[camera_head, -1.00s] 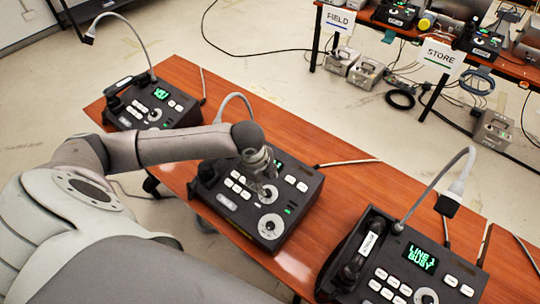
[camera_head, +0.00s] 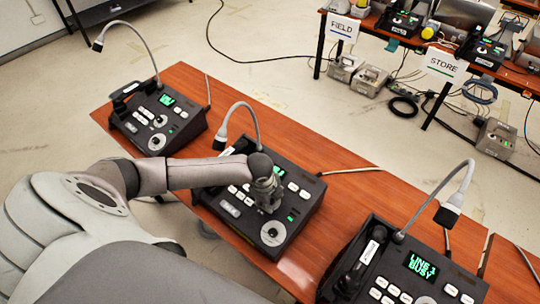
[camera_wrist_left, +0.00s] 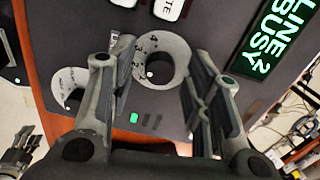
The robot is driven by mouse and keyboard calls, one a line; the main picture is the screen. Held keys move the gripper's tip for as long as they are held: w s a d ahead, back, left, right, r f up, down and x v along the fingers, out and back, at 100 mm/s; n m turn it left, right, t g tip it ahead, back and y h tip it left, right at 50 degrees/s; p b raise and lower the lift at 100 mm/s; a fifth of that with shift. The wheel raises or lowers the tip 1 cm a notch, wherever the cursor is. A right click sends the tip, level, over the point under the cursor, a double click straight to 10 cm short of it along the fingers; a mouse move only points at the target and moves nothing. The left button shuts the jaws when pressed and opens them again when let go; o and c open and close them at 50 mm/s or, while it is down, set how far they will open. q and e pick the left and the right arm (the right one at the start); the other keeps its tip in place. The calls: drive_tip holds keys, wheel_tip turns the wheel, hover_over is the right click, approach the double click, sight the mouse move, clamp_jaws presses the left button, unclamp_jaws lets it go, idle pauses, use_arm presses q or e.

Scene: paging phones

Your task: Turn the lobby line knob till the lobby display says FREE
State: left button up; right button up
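The middle paging phone (camera_head: 299,206) is a dark desk unit on the wooden table; its name tag is too small to read. Its display (camera_wrist_left: 272,45) reads LINE 2 BUSY in the left wrist view. Its numbered round knob (camera_wrist_left: 162,62) lies between the fingers of my left gripper (camera_wrist_left: 158,90), which is open with a finger on each side. I cannot tell whether they touch it. In the head view my left gripper (camera_head: 268,204) hides this knob. A grey jointed part at the lower left of the wrist view looks like my right gripper (camera_wrist_left: 18,152); its fingers are unclear.
A second dial (camera_head: 273,232) sits nearer me on the same phone. Similar phones stand to the left (camera_head: 190,128) and right (camera_head: 455,288); the right one reads LINE 1 BUSY. Gooseneck microphones (camera_head: 450,210) rise from the units. Tables signed FIELD (camera_head: 342,28) and STORE (camera_head: 444,66) stand behind.

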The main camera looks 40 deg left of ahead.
use_arm(q)
clamp_jaws()
use_arm(e)
drive_tip(key=shift+s, duration=0.35)
use_arm(q)
drive_tip(key=shift+r+m, duration=0.1)
drive_tip(key=shift+m, duration=0.2)
use_arm(e)
drive_tip(key=shift+r, duration=0.1)
use_arm(q)
drive_tip(key=m+p, duration=0.1)
drive_tip(key=m, duration=0.2)
drive_tip(key=shift+s+d+m+p, duration=0.1)
drive_tip(key=shift+m+p, duration=0.45)
drive_tip(key=shift+m, duration=1.45)
use_arm(e)
drive_tip(key=shift+w+r, duration=0.15)
drive_tip(key=shift+r, duration=0.8)
use_arm(q)
drive_tip(key=shift+o, duration=0.5)
unclamp_jaws()
